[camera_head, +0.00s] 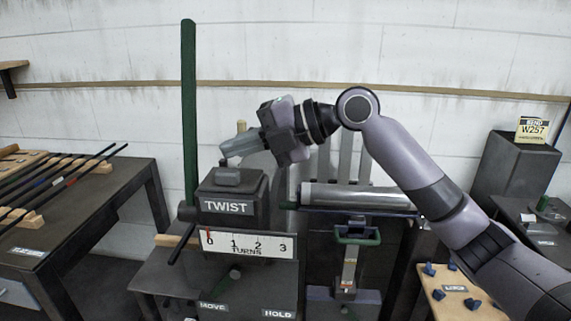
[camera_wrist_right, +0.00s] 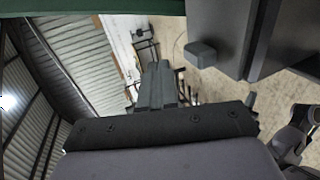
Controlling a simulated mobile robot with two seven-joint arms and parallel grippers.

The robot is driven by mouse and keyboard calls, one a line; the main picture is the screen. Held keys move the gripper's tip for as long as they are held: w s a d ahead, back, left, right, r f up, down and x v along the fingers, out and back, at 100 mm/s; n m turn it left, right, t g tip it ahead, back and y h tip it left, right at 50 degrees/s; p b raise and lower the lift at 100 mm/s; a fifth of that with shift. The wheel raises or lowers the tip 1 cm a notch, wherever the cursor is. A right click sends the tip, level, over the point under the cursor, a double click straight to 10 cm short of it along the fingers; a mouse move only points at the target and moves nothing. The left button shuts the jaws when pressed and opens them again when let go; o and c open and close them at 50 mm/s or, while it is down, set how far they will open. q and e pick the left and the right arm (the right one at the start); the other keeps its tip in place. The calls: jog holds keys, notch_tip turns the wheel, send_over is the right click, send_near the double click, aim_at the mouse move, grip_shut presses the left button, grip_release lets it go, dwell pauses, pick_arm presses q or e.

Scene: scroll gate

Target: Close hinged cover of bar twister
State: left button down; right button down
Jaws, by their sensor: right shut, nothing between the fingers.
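The bar twister is a dark machine with a block marked TWIST (camera_head: 228,206) and a turns scale (camera_head: 246,245) below it. A small raised knob sits on top of the block, and it also shows in the right wrist view (camera_wrist_right: 200,55). A tall green upright piece (camera_head: 189,110) stands at the block's left side; I cannot tell whether it is the hinged cover seen edge-on or a lever. My right gripper (camera_head: 232,150) is shut and empty, above the block and right of the green upright, apart from both. Its fingers also show in the right wrist view (camera_wrist_right: 157,85). My left gripper is out of view.
A dark table (camera_head: 95,215) with several bars on wooden racks stands at the left. A grey roller (camera_head: 350,195) lies right of the twister, beneath my right arm. A board (camera_head: 455,292) with blue pieces is at lower right. A wall closes the back.

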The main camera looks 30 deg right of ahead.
aim_at(223, 172)
jog(key=shift+w+a+f, duration=0.3)
jog(key=shift+a, duration=0.2)
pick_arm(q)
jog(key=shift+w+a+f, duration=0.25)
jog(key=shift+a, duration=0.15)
pick_arm(e)
jog(key=shift+f+x, duration=0.2)
jog(key=shift+x, duration=0.75)
